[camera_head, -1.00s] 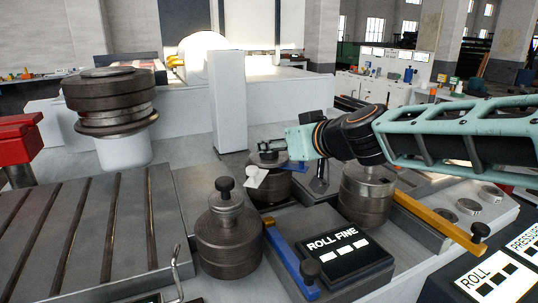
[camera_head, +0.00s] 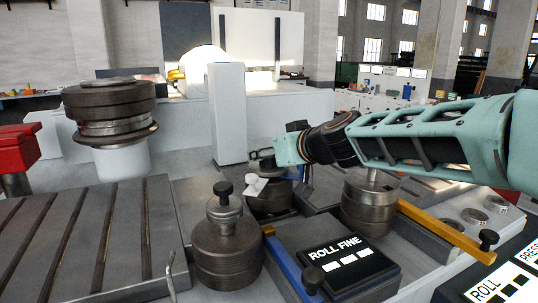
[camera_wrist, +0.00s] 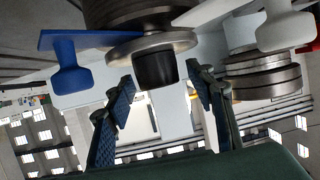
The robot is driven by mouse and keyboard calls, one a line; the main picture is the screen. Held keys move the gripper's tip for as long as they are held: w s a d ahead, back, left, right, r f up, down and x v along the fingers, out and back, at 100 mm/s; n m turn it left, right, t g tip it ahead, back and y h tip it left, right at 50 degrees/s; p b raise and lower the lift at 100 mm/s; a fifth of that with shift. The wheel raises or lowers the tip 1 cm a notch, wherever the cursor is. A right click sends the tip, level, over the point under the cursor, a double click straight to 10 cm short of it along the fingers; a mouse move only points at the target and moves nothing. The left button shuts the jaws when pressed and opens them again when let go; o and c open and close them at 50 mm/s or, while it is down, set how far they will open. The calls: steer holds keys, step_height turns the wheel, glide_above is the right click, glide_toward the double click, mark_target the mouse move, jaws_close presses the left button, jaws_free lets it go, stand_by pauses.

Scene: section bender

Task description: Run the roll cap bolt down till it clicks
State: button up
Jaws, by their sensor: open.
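The roll cap bolt shows in the wrist view as a black round head (camera_wrist: 155,68) on a pale metal cap disc (camera_wrist: 118,50). The disc sits on a dark steel roll, which is the middle roll (camera_head: 270,203) in the head view. My gripper (camera_head: 262,157) is at the top of that roll. In the wrist view my gripper (camera_wrist: 160,86) is open, with one finger on each side of the bolt head. Clear gaps show between head and both fingers, and it is not gripped. In the head view the jaws mostly hide the bolt.
A white lever (camera_head: 255,187) and a blue lever (camera_wrist: 68,62) stick out close beside the middle roll. A front roll (camera_head: 228,250) with a black knob and a right roll (camera_head: 368,205) stand near. A white post (camera_head: 228,112) rises behind. The ROLL FINE box (camera_head: 345,262) lies in front.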

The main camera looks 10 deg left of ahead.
steer(key=shift+w, duration=0.1)
steer(key=shift+c, duration=0.7)
steer(key=c, duration=1)
steer(key=shift+c, duration=0.2)
steer(key=m+t+h+p, duration=0.1)
steer(key=p, duration=0.3)
steer(key=m+h+p, duration=0.1)
steer(key=p, duration=0.2)
steer(key=shift+a+r+m+t+h+p, duration=0.15)
steer(key=shift+a+m+t+h+p, duration=0.05)
steer(key=shift+m+t+h+p, duration=0.2)
steer(key=m+t+h+p, duration=0.1)
steer(key=m+h+p, duration=0.2)
steer(key=p, duration=0.6)
steer(key=shift+m+h+p, duration=0.35)
steer(key=shift+m+h, duration=0.05)
steer(key=shift+h, duration=0.2)
steer(key=m+h+p, duration=0.5)
steer(key=h+p, duration=0.1)
steer(key=p, duration=0.2)
steer(key=shift+m, duration=0.3)
steer(key=m+g+h+p, duration=0.1)
steer(key=m+h+p, duration=0.1)
steer(key=m+g+h+p, duration=0.2)
steer(key=shift+d+f+h, duration=0.15)
steer(key=shift+f+h, duration=0.05)
steer(key=shift+h, duration=0.2)
steer(key=shift+m+p, duration=0.3)
steer(key=shift+m, duration=0.1)
